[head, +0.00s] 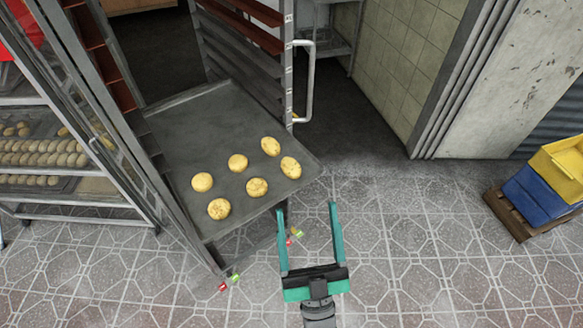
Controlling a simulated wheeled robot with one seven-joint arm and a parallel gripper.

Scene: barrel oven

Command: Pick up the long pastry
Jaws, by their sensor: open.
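A large dark tray (180,122) sticks out of a tall metal rack in the middle left. Several golden pastries lie on it, such as one pastry (257,187) near its right edge. These look round, and I cannot make out a clearly long one among them. My gripper (307,207) is open and empty, its two green fingers pointing up the picture. Its left fingertip appears just beside the tray's lower right edge. I cannot tell its height against the tray.
An upright handle (310,85) stands on the rack's right side. Another rack (75,215) at the left holds trays of small baked goods. Yellow and blue crates (540,192) sit on a pallet at the right. The tiled floor (430,230) between is clear.

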